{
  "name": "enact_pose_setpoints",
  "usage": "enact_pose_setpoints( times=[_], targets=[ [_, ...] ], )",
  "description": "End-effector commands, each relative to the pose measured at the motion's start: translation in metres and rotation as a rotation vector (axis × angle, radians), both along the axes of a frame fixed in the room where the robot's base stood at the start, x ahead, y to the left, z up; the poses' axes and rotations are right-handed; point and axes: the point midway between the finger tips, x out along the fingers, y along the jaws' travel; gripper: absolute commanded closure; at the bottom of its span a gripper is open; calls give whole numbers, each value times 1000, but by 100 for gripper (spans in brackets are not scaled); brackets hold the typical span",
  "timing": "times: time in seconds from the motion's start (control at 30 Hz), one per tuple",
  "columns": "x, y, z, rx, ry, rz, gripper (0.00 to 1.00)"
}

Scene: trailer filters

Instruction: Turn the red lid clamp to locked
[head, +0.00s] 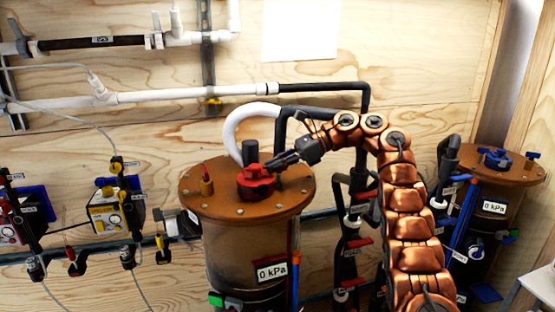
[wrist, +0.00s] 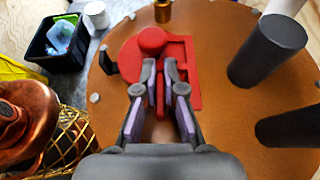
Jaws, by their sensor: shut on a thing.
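The red lid clamp (head: 256,180) sits on the round brown lid (head: 216,209) of the left filter vessel. In the wrist view the red clamp (wrist: 152,42) shows a round knob and a flat body with a raised edge on its right. My gripper (head: 277,164) reaches it from the right in the head view. In the wrist view my gripper (wrist: 162,72) has its two fingers closed around a thin upright red part of the clamp. The fingers hide part of the clamp. I cannot tell its lock position from any marking.
Two dark cylinders (wrist: 268,50) rise from the lid on the right in the wrist view. A brass fitting (wrist: 163,11) stands at the lid's far edge. A black bin (wrist: 60,44) lies beyond the lid. A second vessel with a blue clamp (head: 494,158) stands at right.

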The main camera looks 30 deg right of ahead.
Motion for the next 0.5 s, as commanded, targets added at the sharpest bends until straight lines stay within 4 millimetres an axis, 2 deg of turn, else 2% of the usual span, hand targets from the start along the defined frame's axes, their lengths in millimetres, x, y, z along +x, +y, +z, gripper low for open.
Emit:
enact_pose_setpoints(
  times=[0.4, 0.43, 0.5],
  targets=[
    [0, 1, 1, 0, -2, 3, 100],
    [0, 1, 1, 0, -3, 2, 89],
    [0, 0, 1, 0, -3, 2, 81]
  ],
)
